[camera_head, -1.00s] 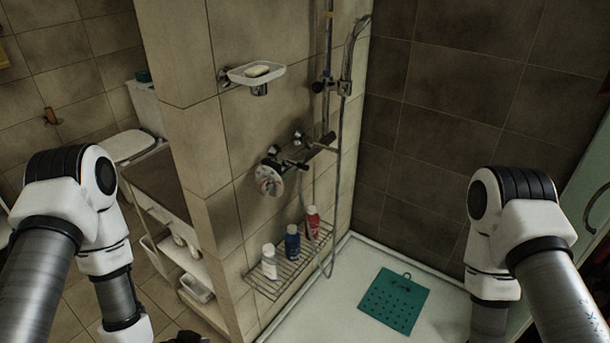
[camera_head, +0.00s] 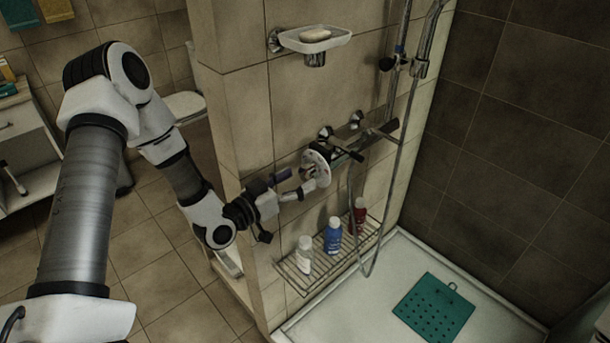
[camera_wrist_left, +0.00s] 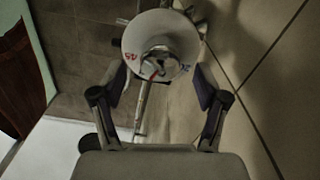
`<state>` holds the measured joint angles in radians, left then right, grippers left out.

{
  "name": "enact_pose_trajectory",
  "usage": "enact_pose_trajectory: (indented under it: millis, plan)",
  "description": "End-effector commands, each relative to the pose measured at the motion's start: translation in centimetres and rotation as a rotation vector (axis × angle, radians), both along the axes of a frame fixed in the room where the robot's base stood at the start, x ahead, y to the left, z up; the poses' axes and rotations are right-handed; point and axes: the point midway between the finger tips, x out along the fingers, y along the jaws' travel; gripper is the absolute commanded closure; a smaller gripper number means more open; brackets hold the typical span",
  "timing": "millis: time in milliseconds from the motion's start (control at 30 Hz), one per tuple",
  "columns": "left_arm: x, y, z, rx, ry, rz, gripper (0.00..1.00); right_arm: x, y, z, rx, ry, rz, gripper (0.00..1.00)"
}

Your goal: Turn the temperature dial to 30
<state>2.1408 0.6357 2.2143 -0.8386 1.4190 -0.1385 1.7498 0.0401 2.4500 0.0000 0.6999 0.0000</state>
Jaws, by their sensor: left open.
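The temperature dial (camera_head: 318,168) is a round pale disc on the shower mixer on the tiled wall. It also shows in the left wrist view (camera_wrist_left: 158,40), facing me, with red and blue markings and a small shiny knob at its middle. The markings are too small to read surely. My left gripper (camera_head: 297,182) is open in front of the dial. In the left wrist view its two fingers (camera_wrist_left: 160,88) stand apart on either side below the dial's face. I cannot tell whether they touch it. My right gripper is out of view.
A wire shelf (camera_head: 290,275) below holds a white bottle (camera_head: 304,255), a blue bottle (camera_head: 333,236) and a red bottle (camera_head: 359,216). A hose (camera_head: 375,230) hangs right of the dial. A soap dish (camera_head: 315,42) is above. The wall corner (camera_head: 228,130) is at left.

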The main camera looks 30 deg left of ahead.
Motion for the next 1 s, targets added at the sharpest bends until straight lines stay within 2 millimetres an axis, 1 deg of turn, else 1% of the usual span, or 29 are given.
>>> enact_pose_trajectory:
  millis: [33, 100, 167, 467, 567, 600, 633, 667, 1000]
  plan:
    - [0.7, -0.4, 0.1, 0.004, -0.002, -0.004, 0.26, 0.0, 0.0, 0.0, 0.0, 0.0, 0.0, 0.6]
    - [1.5, -0.7, 0.2, 0.005, -0.002, -0.001, 0.26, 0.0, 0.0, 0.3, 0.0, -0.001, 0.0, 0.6]
    - [2.0, -0.9, 0.3, 0.003, -0.003, -0.001, 0.26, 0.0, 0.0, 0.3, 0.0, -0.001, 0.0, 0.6]
    - [2.4, -1.0, 0.4, -0.001, -0.004, 0.003, 0.26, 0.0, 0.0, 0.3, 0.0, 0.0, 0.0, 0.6]
    - [2.6, -1.0, 0.3, -0.001, -0.002, 0.003, 0.58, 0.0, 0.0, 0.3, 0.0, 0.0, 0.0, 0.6]
    - [2.7, -1.0, 0.2, -0.001, -0.002, 0.003, 0.72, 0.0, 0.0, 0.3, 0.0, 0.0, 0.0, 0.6]
    - [2.7, -1.0, 0.2, -0.001, -0.002, 0.001, 0.83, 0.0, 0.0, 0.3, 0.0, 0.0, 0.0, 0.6]
    - [2.8, -1.1, 0.1, -0.001, -0.002, 0.001, 0.86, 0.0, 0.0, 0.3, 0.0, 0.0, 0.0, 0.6]
    - [2.8, -1.1, -0.1, -0.003, 0.004, 0.0, 0.86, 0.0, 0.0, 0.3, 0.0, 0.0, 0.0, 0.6]
